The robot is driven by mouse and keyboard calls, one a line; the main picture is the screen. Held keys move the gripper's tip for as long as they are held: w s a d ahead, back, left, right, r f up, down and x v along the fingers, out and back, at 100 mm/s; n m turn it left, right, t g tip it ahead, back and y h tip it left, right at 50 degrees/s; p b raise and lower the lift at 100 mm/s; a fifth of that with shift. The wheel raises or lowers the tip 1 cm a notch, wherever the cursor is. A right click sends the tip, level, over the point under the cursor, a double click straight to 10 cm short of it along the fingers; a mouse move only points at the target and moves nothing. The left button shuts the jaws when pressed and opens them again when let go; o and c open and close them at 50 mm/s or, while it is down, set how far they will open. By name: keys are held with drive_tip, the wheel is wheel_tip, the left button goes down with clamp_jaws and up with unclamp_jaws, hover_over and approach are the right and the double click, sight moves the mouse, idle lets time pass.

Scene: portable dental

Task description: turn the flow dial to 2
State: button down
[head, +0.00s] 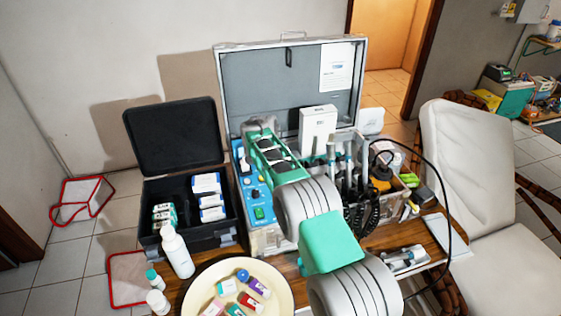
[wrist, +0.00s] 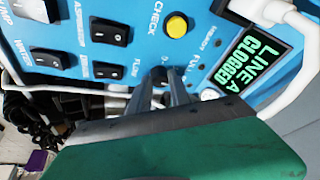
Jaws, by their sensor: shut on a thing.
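The blue control panel (wrist: 215,48) fills the upper part of the wrist view, and in the head view it shows (head: 243,178) left of my arm. The small dark flow dial (wrist: 158,73) sits beside the printed word FLOW. My gripper (wrist: 164,84) has its two grey fingers around the dial, shut on it. The fingers cover much of the dial, so I cannot read its setting. In the head view my arm hides the dial and fingertips.
Black rocker switches (wrist: 105,31) and a yellow CHECK button (wrist: 176,25) are close to the fingers. A display with green lettering (wrist: 252,60) and a white tube (wrist: 297,80) lie to the right. An open black case (head: 185,190) and a cream plate (head: 280,295) stand nearby.

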drive_tip(key=shift+r+m+p, duration=0.1)
drive_tip(key=shift+m+p, duration=0.9)
drive_tip(key=shift+p, duration=0.7)
drive_tip(key=shift+g+h, duration=0.3)
drive_tip(key=c, duration=1.2)
unclamp_jaws()
drive_tip(key=v, duration=0.7)
drive_tip(key=shift+r, duration=0.3)
drive_tip(key=shift+a, duration=0.1)
